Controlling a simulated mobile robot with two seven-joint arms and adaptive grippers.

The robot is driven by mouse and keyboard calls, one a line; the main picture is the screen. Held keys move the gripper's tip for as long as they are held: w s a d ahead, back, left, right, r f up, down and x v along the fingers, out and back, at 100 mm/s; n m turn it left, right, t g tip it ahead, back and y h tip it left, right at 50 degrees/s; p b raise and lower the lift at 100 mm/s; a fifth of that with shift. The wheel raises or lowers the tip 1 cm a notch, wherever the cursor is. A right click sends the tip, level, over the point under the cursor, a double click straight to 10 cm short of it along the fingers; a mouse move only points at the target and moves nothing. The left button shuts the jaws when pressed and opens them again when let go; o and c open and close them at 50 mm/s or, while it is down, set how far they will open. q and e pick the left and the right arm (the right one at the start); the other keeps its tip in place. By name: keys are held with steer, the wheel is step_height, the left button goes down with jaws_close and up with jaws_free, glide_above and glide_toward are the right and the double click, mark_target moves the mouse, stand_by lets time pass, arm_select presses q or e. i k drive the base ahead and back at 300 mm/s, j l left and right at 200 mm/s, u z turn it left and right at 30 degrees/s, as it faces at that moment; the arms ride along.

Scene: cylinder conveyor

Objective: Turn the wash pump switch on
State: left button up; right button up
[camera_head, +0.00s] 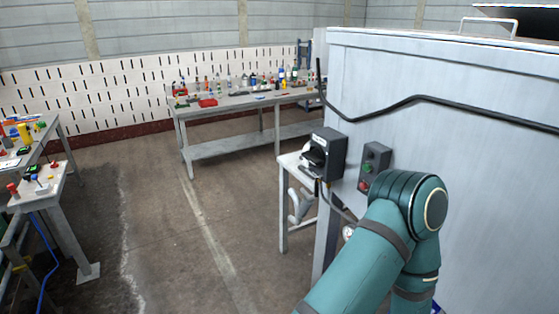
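A black switch box (330,152) with a small white label, too small to read, is on the left end of the large pale cabinet (480,150). A dark handle-like part shows on its front; I cannot tell its on or off position. Beside it on the right, a grey control box (375,160) carries a green button (369,167) and a red button (363,186). I cannot tell which of these is the wash pump switch. One teal arm of mine bends in front of the cabinet, just below the control box. Neither gripper shows.
A black cable (440,98) runs along the cabinet wall. A small stand (283,215) is by the cabinet's left end. A long workbench (225,102) with bottles and tools stands behind. Another table (40,190) is at the left. The floor between is clear.

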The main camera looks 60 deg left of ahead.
mark_target(314, 157)
steer(key=k+j+u, duration=0.1)
steer(key=u, duration=1.25)
steer(key=l+u, duration=0.15)
steer(key=u, duration=0.15)
steer(key=l+u, duration=0.1)
steer(key=u, duration=0.2)
